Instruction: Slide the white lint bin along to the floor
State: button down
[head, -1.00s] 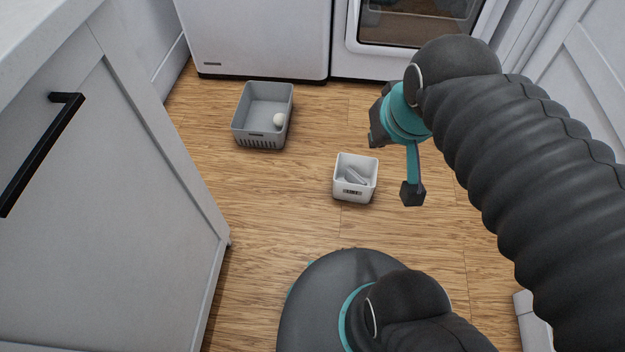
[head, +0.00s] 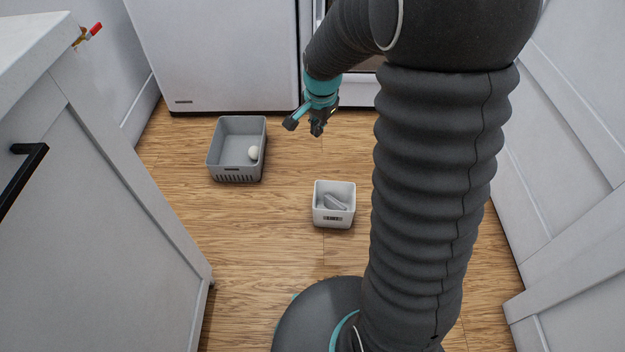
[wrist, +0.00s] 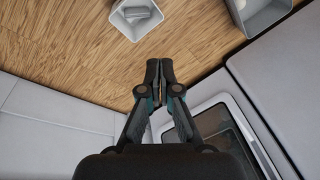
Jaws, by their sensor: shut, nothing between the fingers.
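The white lint bin (head: 334,219) stands upright on the wooden floor (head: 270,235) in the middle of the head view, with grey-white contents inside and a small dark label on its front. It also shows at the top of the wrist view (wrist: 133,29). My gripper (head: 302,126) is above and beyond the bin in the head view, in front of the appliances, apart from the bin. In the wrist view its fingertips (wrist: 160,66) are together with nothing between them, pointing toward the floor between the two containers.
A grey basket (head: 238,172) holding a white ball (head: 254,153) stands on the floor left of the bin. White appliances (head: 220,60) stand at the back. A grey cabinet (head: 100,240) is at left, white panels (head: 570,130) at right. Floor around the bin is clear.

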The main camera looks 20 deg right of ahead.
jog(key=w+d+f+m+g, duration=0.1)
jog(key=w+f+m, duration=0.1)
jog(key=f, duration=1.3)
jog(key=w+d+f+m, duration=0.1)
jog(key=f+m, duration=0.3)
jog(key=f, duration=1.1)
jog(key=w+d+f+m+g, duration=0.1)
jog(key=w+f+m, duration=0.2)
jog(key=f, duration=1.2)
jog(key=shift+w+m+g+b, duration=0.25)
jog(key=shift+m+g+b, duration=0.05)
jog(key=shift+m+b, duration=0.1)
jog(key=shift+f, duration=0.1)
